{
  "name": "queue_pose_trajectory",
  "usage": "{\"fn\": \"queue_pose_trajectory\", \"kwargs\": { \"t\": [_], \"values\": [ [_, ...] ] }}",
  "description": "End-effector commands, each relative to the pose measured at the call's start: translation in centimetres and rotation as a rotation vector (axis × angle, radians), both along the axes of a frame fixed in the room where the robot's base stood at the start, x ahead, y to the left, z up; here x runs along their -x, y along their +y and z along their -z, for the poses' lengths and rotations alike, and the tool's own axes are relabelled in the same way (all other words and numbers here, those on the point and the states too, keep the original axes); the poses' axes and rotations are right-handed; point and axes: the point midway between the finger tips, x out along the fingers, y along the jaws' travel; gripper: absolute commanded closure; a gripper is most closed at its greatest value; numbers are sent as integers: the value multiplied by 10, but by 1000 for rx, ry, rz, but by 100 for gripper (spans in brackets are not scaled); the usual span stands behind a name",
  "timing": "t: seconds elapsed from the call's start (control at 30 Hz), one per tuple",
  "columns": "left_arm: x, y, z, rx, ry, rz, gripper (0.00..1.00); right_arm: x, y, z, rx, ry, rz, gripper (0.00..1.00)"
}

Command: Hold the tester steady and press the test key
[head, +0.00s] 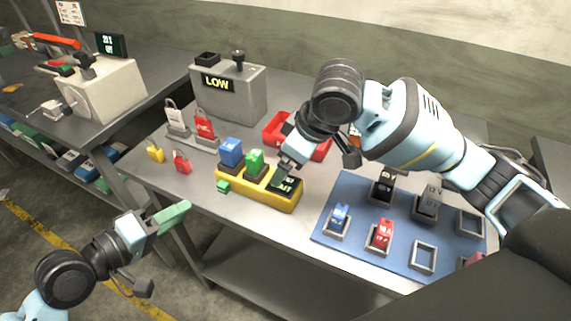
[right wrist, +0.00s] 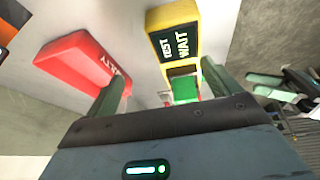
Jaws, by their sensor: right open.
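The yellow tester (head: 228,181) lies on the grey bench. A blue block (head: 231,150) and a green block (head: 255,161) stand in it, and a dark display (head: 285,184) is at its right end. The display reads TEST WAIT in the right wrist view (right wrist: 174,45). A small green piece (head: 222,187), perhaps the test key, is at the tester's left end. My right gripper (head: 285,167) is open at the display end; its fingers (right wrist: 160,88) show on either side of the tester, contact unclear. My left gripper (head: 172,217) is off the bench's front edge, apart from the tester; its opening is unclear.
A blue mat (head: 335,249) with several sockets and blocks lies to the right. A red bin (head: 273,127) is behind the tester. A grey box marked LOW (head: 228,93) stands at the back. Padlocks (head: 181,162) are on the left.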

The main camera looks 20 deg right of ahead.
Motion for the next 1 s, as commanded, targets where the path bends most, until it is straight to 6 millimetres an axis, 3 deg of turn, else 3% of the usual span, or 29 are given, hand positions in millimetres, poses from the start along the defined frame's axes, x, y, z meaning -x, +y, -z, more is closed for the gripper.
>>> {"fn": "queue_pose_trajectory", "kwargs": {
  "t": [0.13, 0.43, 1.0],
  "values": [
    [0, 0, 0, 0, 0, 0, 64, 10, 17, 6, -38, 50, -62, 11],
    [0, 0, 0, 0, 0, 0, 64, 10, 21, 12, -43, 59, -73, 11],
    [0, 0, 0, 0, 0, 0, 64, -8, 39, 74, -41, 57, -71, 11]
  ]
}}
